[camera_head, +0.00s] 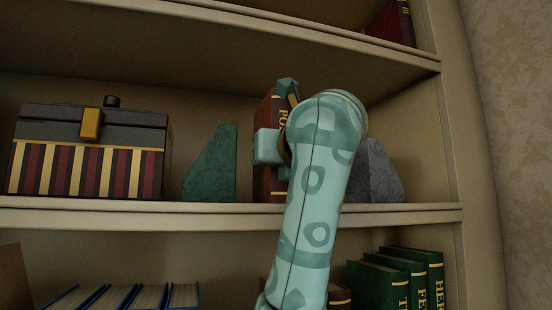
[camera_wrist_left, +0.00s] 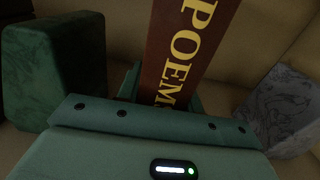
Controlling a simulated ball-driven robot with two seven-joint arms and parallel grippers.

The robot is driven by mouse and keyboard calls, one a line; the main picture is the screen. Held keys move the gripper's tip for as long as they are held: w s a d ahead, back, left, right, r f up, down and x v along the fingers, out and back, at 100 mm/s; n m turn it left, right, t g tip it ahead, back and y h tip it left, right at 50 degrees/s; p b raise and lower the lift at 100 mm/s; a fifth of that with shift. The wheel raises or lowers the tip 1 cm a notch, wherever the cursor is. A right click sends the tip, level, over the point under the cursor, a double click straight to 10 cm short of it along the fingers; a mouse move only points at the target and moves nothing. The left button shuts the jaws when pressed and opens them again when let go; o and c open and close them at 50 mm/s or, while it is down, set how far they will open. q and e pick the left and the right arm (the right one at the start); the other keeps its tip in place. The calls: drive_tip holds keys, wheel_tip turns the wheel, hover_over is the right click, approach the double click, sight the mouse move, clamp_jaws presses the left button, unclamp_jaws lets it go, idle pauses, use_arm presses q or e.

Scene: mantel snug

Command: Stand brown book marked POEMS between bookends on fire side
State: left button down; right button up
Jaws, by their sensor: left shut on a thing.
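The brown book marked POEMS (camera_head: 271,185) is upright on or just above the middle shelf, between a green bookend (camera_head: 212,166) on the left and a grey bookend (camera_head: 382,174) on the right. My left gripper (camera_head: 277,120) is shut on the book, and my arm hides much of its right side. In the left wrist view the book (camera_wrist_left: 182,50) leans in the picture, with the green bookend (camera_wrist_left: 52,65) left and the grey bookend (camera_wrist_left: 285,110) right. Gaps show on both sides of the book. I cannot tell whether its base touches the shelf. My right gripper is not in view.
A striped box (camera_head: 88,165) with a dark lid stands left of the green bookend. A dark red book (camera_head: 391,24) is on the shelf above. Green books (camera_head: 378,287) and blue-covered books (camera_head: 125,296) stand below. The middle shelf edge (camera_head: 120,215) runs in front.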

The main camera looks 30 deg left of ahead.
use_arm(q)
drive_tip(key=shift+d, duration=0.15)
drive_tip(key=c, duration=0.9)
unclamp_jaws()
drive_tip(key=shift+s+d, duration=0.1)
drive_tip(key=shift+d, duration=0.05)
drive_tip(key=b+v, duration=0.4)
drive_tip(key=v, duration=0.7)
drive_tip(key=shift+s+d+b, duration=0.25)
drive_tip(key=shift+s+b, duration=0.05)
drive_tip(key=shift+s, duration=0.05)
drive_tip(key=shift+r, duration=0.1)
